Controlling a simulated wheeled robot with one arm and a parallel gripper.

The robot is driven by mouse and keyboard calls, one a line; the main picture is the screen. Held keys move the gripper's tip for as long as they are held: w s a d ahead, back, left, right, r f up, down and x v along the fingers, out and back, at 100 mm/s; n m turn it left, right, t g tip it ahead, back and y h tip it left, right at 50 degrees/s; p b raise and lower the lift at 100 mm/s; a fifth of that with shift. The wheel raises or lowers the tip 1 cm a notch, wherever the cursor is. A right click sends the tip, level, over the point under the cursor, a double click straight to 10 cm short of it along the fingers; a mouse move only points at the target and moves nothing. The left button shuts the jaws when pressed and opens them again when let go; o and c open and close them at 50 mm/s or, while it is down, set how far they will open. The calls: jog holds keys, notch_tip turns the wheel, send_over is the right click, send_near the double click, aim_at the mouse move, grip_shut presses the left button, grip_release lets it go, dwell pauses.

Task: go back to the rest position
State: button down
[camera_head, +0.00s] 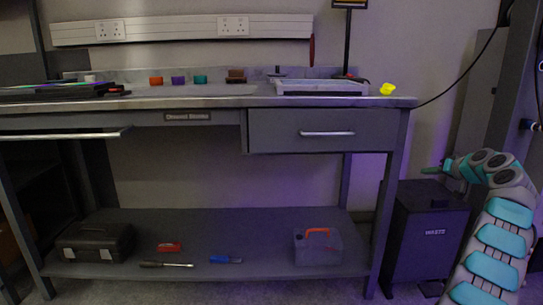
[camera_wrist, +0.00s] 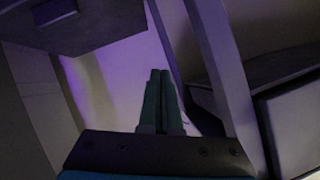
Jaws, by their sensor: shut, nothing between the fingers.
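My gripper (camera_head: 431,170) is at the right of the head view, at the end of my teal and grey arm. It is in front of the wall, just above the dark waste bin (camera_head: 428,232) and to the right of the bench leg. In the wrist view, the two green fingers of my gripper (camera_wrist: 160,72) lie side by side, shut with nothing between them. They point toward a purple-lit patch of wall or floor; I cannot tell which.
A grey workbench (camera_head: 400,101) fills the left and middle, with a drawer (camera_head: 280,137) and a lower shelf (camera_head: 270,232). A yellow object (camera_head: 387,89) sits at its right end. A toolbox (camera_head: 95,242) and a red-handled case (camera_head: 318,249) stand on the shelf. A black cable (camera_head: 462,80) hangs at the right.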

jog(key=s+a+r+g+y+p, duration=0.1)
jog(key=a+r, duration=0.1)
jog(key=a, duration=0.5)
jog(key=s+a+r+g+y+p, duration=0.1)
jog(key=a+r, duration=0.1)
jog(key=a, duration=0.4)
jog(key=s+a+n+g+p, duration=0.1)
jog(key=s+a+g, duration=0.2)
jog(key=s+a, duration=0.75)
jog(key=s+a+n+g+p, duration=0.1)
jog(key=s+a+g+p, duration=0.15)
jog(key=s+a, duration=0.8)
jog(key=s+a+f+g+h+p, duration=0.1)
jog(key=s+f+g, duration=0.1)
jog(key=s, duration=1.1)
jog(key=s+a+f+g+h+p, duration=0.1)
jog(key=s+f, duration=0.3)
jog(key=s, duration=1)
jog(key=s+a+f+g+h+p, duration=0.1)
jog(key=s+a+f+g+h, duration=0.1)
jog(key=s, duration=1.2)
jog(key=shift+a+f+n+g+h, duration=0.4)
jog(key=shift+a+f+g, duration=0.05)
jog(key=shift+g, duration=0.4)
